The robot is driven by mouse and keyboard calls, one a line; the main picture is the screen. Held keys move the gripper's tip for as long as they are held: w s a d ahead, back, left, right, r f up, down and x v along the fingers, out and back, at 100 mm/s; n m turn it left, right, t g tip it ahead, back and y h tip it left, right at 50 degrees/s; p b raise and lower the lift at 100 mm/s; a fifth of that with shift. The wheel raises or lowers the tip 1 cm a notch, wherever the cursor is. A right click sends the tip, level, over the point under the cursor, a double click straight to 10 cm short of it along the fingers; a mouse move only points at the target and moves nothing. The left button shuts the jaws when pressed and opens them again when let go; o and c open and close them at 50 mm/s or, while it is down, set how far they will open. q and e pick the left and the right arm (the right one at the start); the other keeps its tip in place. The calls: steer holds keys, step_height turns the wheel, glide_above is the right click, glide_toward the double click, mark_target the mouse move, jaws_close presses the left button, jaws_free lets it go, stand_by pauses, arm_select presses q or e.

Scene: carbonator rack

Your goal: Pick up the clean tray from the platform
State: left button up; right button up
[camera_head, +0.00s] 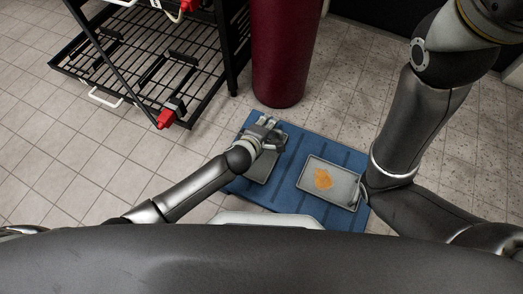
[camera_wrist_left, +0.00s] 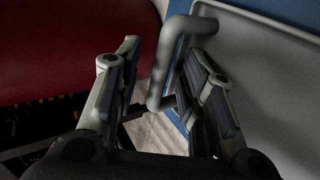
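The clean tray (camera_head: 259,170) is a plain grey tray on the left part of the blue platform (camera_head: 287,185), partly hidden by my left arm. My left gripper (camera_head: 266,128) is at its far end. In the left wrist view, the tray (camera_wrist_left: 272,85) lies on the right and its grey bar handle (camera_wrist_left: 162,72) shows in the gap between the two fingers of my left gripper (camera_wrist_left: 165,85). The fingers are apart, one on each side of the handle; I cannot tell whether either touches it.
A second tray (camera_head: 342,187) with an orange stain (camera_head: 323,179) lies on the platform's right part, close to my right arm. A dark red cylinder (camera_head: 283,50) stands behind the platform. A black wire rack (camera_head: 135,75) stands at the back left. Tiled floor at left is clear.

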arm_select(q)
steer(key=shift+w+d+f, duration=0.1)
steer(key=shift+w+f, duration=0.05)
steer(key=shift+w, duration=0.1)
jaws_close()
stand_by(0.5)
